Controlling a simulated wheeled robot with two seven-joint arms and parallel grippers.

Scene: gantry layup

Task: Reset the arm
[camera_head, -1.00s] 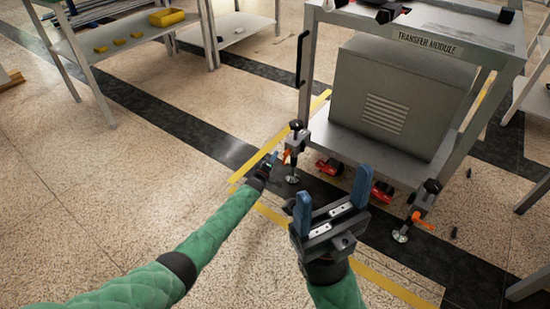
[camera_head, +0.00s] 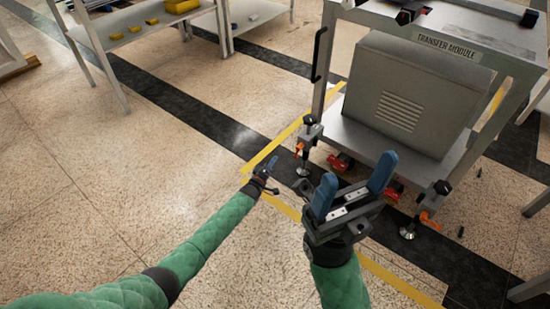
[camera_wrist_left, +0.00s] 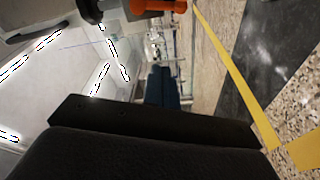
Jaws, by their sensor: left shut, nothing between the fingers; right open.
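My left gripper (camera_head: 270,168) is at the end of the green-sleeved arm from the left in the head view. It is shut and empty, above the floor to the left of the transfer module cart (camera_head: 468,85). In the left wrist view its dark body fills the lower part, with blue fingers (camera_wrist_left: 162,88) close together beyond it. My right gripper (camera_head: 354,187) is open and empty, its two blue fingers pointing up and spread apart, in front of the cart's lower shelf.
The cart has levelling feet with orange levers (camera_head: 431,217) and red casters (camera_head: 340,161). Yellow floor tape (camera_head: 395,280) borders its spot. A shelf table (camera_head: 130,32) with yellow parts stands at the back left. The floor at left is open.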

